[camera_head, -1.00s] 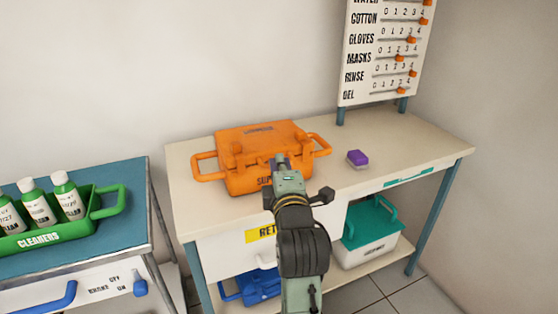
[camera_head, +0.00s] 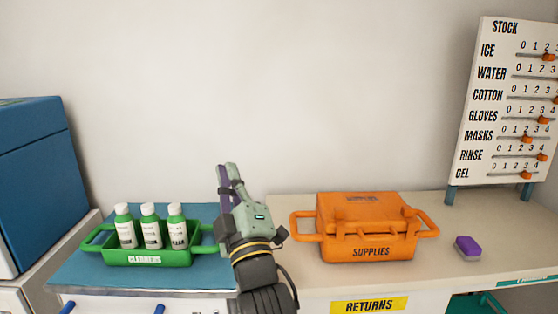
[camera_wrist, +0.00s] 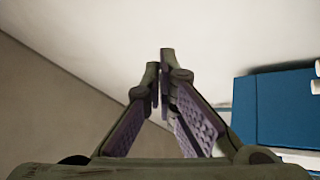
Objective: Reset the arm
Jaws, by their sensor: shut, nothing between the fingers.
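My gripper (camera_head: 229,181) is raised, pointing up, in front of the gap between the green bottle carrier and the orange case in the head view. In the wrist view my gripper (camera_wrist: 160,75) shows its purple-padded fingers converged at the tips, with nothing held between them. It touches no object that I can see. My arm rises from the bottom edge and hides part of the two worktops' meeting edges.
An orange case marked SUPPLIES (camera_head: 366,230) and a purple block (camera_head: 468,247) sit on the beige bench (camera_head: 445,275). A blue cabinet (camera_head: 38,180) is far left; a stock board (camera_head: 507,105) stands right.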

